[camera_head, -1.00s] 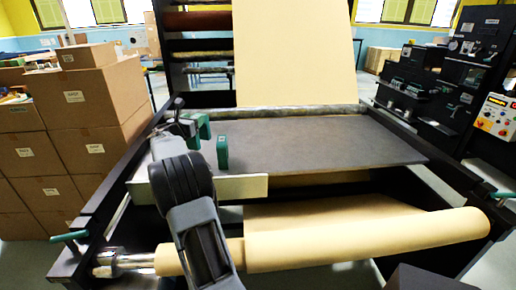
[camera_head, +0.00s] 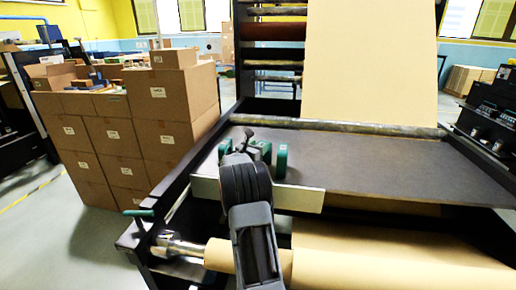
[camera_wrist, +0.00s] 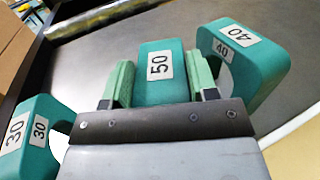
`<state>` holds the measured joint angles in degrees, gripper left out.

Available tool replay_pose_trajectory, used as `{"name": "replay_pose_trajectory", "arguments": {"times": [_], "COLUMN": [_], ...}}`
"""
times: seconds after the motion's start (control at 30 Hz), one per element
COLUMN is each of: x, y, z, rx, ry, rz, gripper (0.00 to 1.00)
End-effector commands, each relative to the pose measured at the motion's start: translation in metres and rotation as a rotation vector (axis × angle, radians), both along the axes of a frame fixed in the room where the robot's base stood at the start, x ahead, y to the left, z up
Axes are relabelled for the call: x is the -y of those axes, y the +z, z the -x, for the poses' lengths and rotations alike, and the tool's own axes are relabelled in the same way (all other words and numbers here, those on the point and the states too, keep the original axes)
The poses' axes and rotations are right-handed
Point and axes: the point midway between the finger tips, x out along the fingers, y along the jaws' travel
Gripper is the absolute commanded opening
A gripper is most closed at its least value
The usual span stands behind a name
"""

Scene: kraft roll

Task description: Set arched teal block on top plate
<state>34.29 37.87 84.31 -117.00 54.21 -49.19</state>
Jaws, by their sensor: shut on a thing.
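In the wrist view, my gripper (camera_wrist: 160,90) is shut on a teal block labelled 50 (camera_wrist: 158,66), a light green finger pad on each side. From this angle I cannot tell whether the block has an arch. An arched teal block labelled 40 (camera_wrist: 240,62) stands close on the right, its opening showing. A teal block labelled 30 (camera_wrist: 34,135) is on the left, partly cut off. In the head view, teal blocks show beside my arm, one upright (camera_head: 281,163) and one partly hidden (camera_head: 262,148). The dark flat plate (camera_head: 370,165) lies under them.
Stacked cardboard boxes (camera_head: 130,130) stand left of the machine. A long roller (camera_head: 340,127) crosses the plate's back edge. A pale front strip (camera_head: 305,200) and a kraft roll (camera_head: 370,262) lie in front. The plate's right side is clear.

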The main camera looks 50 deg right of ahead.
Motion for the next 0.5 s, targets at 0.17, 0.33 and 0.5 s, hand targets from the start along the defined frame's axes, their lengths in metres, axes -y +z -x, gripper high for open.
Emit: {"name": "replay_pose_trajectory", "arguments": {"times": [0.17,0.33,0.5], "x": [0.0003,0.0004,0.0004], "y": [0.0008,-0.0015,-0.0025], "z": [0.0002,0.0004,0.0004], "rx": [0.002,0.002,0.001], "ry": [-0.001,-0.001,-0.001], "rz": [0.002,0.002,0.0], "gripper": [0.22,0.22,0.64]}}
